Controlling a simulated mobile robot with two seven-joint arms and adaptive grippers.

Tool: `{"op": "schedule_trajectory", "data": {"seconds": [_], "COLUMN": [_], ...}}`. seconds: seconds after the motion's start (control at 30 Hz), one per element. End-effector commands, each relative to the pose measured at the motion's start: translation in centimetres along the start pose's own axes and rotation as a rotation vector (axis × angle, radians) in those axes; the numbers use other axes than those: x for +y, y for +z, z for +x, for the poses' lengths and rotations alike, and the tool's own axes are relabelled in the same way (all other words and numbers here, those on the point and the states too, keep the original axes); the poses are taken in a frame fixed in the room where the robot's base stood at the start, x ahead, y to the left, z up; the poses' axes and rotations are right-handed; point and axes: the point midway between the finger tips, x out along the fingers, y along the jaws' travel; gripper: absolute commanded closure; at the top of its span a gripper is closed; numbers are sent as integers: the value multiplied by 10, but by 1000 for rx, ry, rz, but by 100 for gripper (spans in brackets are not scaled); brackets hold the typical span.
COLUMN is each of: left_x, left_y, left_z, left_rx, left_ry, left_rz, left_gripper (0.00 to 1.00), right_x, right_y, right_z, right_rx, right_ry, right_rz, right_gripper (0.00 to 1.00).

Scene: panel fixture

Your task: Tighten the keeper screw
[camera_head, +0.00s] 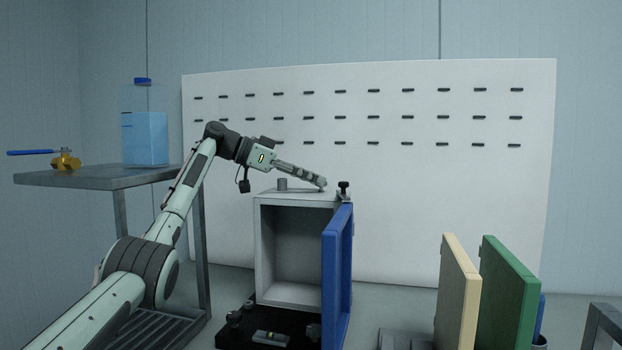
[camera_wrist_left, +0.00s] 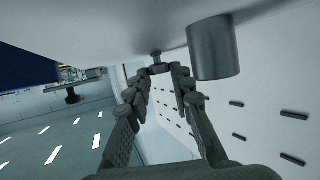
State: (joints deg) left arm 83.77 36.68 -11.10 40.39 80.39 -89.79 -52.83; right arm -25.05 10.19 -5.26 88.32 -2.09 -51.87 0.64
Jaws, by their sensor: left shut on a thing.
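My left gripper (camera_head: 322,184) reaches over the top of an open grey box (camera_head: 262,245). In the left wrist view the gripper (camera_wrist_left: 158,70) is shut on the keeper screw (camera_wrist_left: 156,59), a small dark-headed piece standing out from the box top, between the fingertips. In the head view the fingers hide this screw. The blue door (camera_head: 338,275) hangs open on the right. My right gripper is not in view.
A grey cylinder (camera_head: 282,184) stands on the box top beside the fingers. A side table (camera_head: 90,178) on the left bears a blue water jug (camera_head: 145,140) and a brass valve (camera_head: 66,162). Cream (camera_head: 458,290) and green (camera_head: 508,295) panels stand at right. A slotted white board (camera_head: 400,190) is behind.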

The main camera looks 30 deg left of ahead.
Motion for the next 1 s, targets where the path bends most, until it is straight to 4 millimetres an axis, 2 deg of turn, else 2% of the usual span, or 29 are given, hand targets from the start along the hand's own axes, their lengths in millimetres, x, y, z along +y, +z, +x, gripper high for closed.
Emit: {"op": "schedule_trajectory", "data": {"seconds": [0.03, 0.17, 0.2, 0.67, 1.0], "left_x": [1, 1, 0, 1, 7], "left_y": [2, 2, 2, 2, 2], "left_z": [1, 1, 1, 1, 2], "left_rx": [-7, -5, -5, -4, -7], "left_ry": [4, 3, 3, -35, -247], "left_rz": [-1, -1, -1, -13, -96], "left_gripper": [74, 58, 57, 57, 57], "right_x": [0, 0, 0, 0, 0], "right_y": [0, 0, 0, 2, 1], "right_z": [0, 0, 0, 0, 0], "right_rx": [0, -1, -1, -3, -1], "right_ry": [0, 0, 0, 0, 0], "right_rz": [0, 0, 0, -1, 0], "right_gripper": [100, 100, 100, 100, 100]}}
